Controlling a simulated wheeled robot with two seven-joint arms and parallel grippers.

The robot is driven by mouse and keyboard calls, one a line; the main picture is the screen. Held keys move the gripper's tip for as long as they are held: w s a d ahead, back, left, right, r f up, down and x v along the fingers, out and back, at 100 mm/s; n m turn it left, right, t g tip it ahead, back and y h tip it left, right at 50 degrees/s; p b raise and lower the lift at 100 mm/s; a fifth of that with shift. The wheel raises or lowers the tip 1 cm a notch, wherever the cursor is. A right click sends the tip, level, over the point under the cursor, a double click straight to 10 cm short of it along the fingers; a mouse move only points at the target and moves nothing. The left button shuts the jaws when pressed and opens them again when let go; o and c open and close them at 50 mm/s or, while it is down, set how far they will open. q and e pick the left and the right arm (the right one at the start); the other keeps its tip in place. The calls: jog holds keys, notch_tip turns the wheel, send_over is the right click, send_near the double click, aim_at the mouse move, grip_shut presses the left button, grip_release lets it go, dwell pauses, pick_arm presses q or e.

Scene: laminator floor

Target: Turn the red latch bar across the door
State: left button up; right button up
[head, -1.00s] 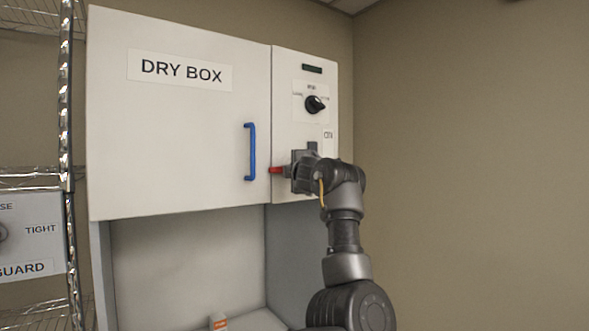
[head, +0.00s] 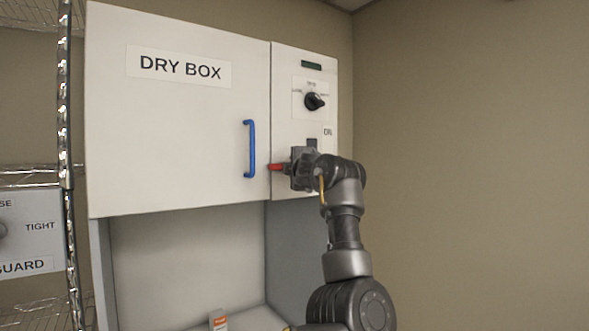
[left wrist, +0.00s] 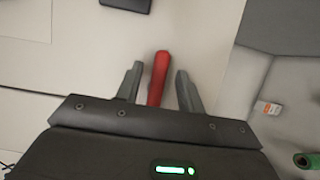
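The red latch bar (head: 276,167) sits on the control panel right of the dry box door (head: 180,120). It lies level, its tip pointing left at the seam between panel and door. My left gripper (head: 303,168) is at the bar and hides its right part and mount. In the left wrist view the red bar (left wrist: 158,78) stands between the two fingers of my left gripper (left wrist: 159,70). The fingers are open, with a small gap on each side of the bar. My right gripper does not show.
A blue door handle (head: 250,149) stands left of the bar. A black knob (head: 314,101) is above my gripper. An open bay below holds a small orange and white box (head: 218,320). A wire rack (head: 66,120) stands left; the wall at right is clear.

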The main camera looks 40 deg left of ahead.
pick_arm(q)
jog(key=b+v, duration=0.5)
jog(key=v, duration=0.5)
jog(key=shift+d, duration=0.25)
jog(key=shift+s, duration=0.15)
